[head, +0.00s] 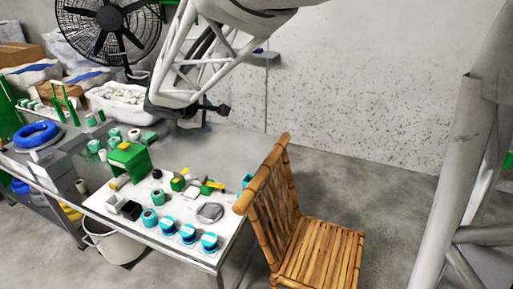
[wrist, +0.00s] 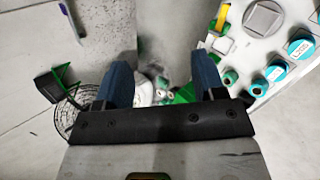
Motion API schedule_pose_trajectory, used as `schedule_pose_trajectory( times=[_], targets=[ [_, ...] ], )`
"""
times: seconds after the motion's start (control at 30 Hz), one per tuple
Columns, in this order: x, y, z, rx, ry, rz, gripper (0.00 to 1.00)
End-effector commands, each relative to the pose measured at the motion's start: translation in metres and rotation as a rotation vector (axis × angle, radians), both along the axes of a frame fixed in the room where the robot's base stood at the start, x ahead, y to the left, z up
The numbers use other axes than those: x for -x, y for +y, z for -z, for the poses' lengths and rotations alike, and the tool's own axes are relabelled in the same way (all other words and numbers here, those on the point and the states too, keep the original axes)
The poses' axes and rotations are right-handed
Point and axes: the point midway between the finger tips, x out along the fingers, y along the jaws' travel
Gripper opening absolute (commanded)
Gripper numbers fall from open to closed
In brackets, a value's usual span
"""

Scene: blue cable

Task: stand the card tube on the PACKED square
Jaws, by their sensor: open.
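My gripper (head: 205,118) hangs over the back of the grey bench, behind the white work board. In the wrist view my gripper (wrist: 164,88) has its two blue fingers wide apart, with nothing held between them. A small pale cylinder (head: 80,186) stands at the left of the bench and may be the card tube; I cannot tell for certain. No PACKED lettering is readable. A plain pale square (head: 190,191) lies on the board, but I cannot tell whether it is the PACKED square.
The white board (head: 150,236) carries a green stand (head: 130,160), several teal-lidded tubs (head: 187,233), a black box (head: 130,210) and a grey square piece (head: 209,212). A bamboo chair (head: 310,245) stands at the bench's right end. A white bin (head: 118,103) sits at the back.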

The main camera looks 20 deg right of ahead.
Motion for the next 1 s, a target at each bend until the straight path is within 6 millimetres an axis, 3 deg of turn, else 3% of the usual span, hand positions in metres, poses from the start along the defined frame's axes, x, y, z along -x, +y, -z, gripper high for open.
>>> schedule_pose_trajectory(
  times=[0.2, 0.5, 1.0],
  targets=[
    [0.069, -0.031, -0.009, -0.157, -0.009, 0.184, 0.63],
    [0.162, -0.053, -0.009, -0.381, -0.016, 0.427, 0.63],
    [0.302, -0.053, 0.007, -0.768, -0.023, 0.791, 0.63]
  ],
)
